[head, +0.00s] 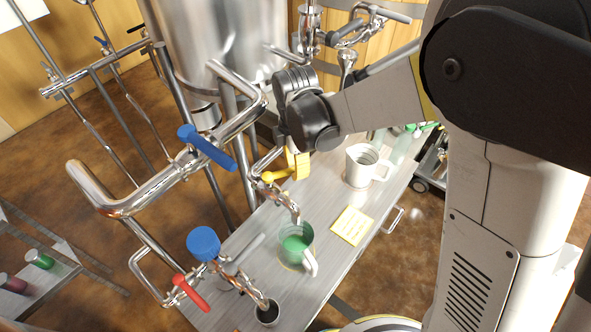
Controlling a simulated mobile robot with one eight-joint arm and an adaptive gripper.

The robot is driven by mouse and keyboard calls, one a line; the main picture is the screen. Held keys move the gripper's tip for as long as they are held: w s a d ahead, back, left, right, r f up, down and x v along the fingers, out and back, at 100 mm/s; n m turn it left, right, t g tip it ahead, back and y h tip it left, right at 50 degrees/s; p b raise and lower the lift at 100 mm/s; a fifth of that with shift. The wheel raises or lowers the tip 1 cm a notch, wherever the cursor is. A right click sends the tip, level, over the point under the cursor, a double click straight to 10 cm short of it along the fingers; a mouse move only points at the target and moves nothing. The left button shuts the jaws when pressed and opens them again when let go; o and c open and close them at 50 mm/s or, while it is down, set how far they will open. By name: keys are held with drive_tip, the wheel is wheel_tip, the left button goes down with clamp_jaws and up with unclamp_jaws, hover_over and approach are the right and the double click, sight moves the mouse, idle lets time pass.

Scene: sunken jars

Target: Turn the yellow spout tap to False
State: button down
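The yellow tap handle (276,175) sits on a metal spout (291,207) above the grey table, left of the middle in the head view. A mug with green contents (296,246) stands below this spout. My gripper (286,142) is just above the yellow handle, pointing down at it. My own dark wrist hides most of the fingers. I cannot tell whether the fingers touch the handle or are open or shut.
A blue lever (206,147), a round blue knob (204,243) and a red lever (190,292) are on the pipes to the left. A large metal tank (215,40) stands behind.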

drive_tip(key=w+n, duration=0.1)
drive_tip(key=n, duration=0.1)
drive_tip(key=a+n, duration=0.1)
drive_tip(key=shift+w+n+b, duration=0.3)
drive_tip(key=shift+w+n, duration=0.05)
drive_tip(key=shift+n, duration=0.05)
